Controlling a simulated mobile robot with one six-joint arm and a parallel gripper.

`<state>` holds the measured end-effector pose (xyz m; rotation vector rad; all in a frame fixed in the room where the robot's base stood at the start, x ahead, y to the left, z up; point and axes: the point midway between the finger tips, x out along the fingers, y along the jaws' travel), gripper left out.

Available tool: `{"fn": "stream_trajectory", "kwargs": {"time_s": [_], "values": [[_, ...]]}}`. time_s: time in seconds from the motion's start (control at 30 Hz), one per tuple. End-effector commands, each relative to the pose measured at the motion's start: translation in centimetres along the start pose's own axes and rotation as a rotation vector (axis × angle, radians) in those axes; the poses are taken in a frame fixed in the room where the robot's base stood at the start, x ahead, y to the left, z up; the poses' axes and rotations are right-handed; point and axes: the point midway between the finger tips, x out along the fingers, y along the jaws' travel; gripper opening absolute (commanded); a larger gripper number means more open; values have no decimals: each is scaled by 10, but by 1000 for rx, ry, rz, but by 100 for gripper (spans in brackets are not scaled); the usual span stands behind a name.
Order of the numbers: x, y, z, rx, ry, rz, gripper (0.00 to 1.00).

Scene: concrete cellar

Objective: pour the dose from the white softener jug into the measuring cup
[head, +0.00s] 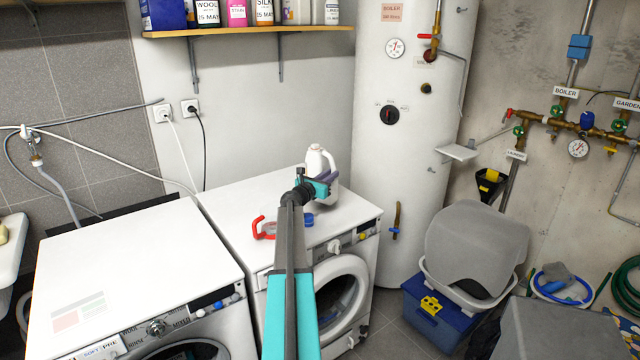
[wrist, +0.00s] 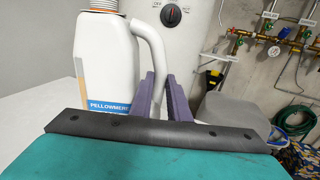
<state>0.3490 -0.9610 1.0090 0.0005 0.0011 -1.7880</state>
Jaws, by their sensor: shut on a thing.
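The white softener jug (head: 316,162) stands upright over the back right of the right-hand washing machine. In the wrist view the jug (wrist: 108,62) shows a blue label and a handle on its right side. The purple fingers of my gripper (wrist: 166,98) are shut on that handle; in the head view my gripper (head: 325,184) covers the jug's lower part. I cannot tell whether its base touches the machine. The measuring cup (head: 268,229), clear with a red handle, sits nearer the front left of the same machine top. A blue cap-like piece (head: 308,219) lies right of it.
The right-hand washing machine (head: 240,205) has free room on its top left. A second washer (head: 130,265) stands to the left. The white boiler (head: 395,150) rises close behind the jug. A shelf (head: 250,31) with bottles hangs above. A laundry basket (head: 470,275) stands right.

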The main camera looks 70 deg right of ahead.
Motion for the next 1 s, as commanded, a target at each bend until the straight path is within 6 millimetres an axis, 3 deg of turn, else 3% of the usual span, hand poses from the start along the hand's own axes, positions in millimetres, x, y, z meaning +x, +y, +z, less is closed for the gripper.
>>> {"fn": "stream_trajectory", "kwargs": {"time_s": [0.47, 1.0], "values": [[0, 0, 4, 2, -3, 0, 0], [0, 0, 24, 3, -3, 0, 0]]}}
